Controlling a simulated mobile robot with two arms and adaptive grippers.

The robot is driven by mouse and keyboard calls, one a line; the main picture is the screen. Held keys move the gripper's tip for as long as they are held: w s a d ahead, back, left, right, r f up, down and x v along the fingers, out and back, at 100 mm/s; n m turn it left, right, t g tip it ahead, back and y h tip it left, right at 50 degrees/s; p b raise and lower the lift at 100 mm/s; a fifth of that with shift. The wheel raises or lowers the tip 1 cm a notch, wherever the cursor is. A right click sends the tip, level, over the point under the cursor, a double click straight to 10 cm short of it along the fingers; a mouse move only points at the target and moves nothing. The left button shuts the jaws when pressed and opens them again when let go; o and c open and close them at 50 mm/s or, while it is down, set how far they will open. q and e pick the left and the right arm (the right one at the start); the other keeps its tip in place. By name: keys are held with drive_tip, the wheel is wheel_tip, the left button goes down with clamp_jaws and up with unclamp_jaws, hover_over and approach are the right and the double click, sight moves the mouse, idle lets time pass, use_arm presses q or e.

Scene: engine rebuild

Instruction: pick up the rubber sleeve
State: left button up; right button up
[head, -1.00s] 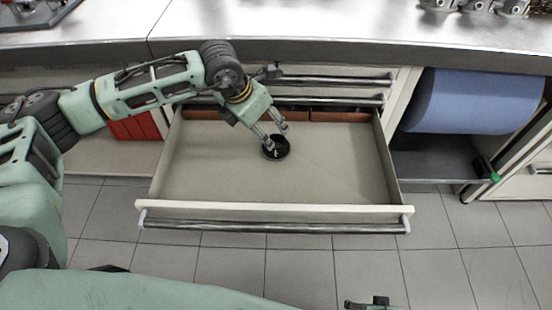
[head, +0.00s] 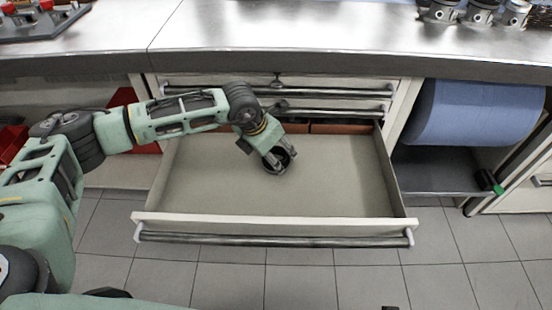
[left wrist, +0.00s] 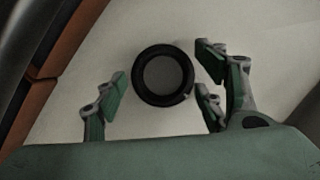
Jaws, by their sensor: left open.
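The rubber sleeve (left wrist: 163,101) is a black ring lying on the floor of the open drawer, seen from above in the left wrist view. My left gripper (left wrist: 160,88) is open, with one finger to the left of the sleeve and two to the right. Pale drawer floor shows between the fingers and the sleeve on the left; the right fingers are very close to it. In the head view my left gripper (head: 274,161) reaches down at the sleeve (head: 290,153) and partly hides it. Only a dark sliver, perhaps my right gripper, shows at the bottom edge.
The open drawer (head: 275,220) is otherwise bare in front, with brown-orange bins (head: 340,128) along its back. Closed drawers and the metal counter (head: 300,35) stand behind. A blue paper roll (head: 470,112) is at the right and a red box (head: 122,97) at the left.

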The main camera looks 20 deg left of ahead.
use_arm(q)
drive_tip(key=c, duration=1)
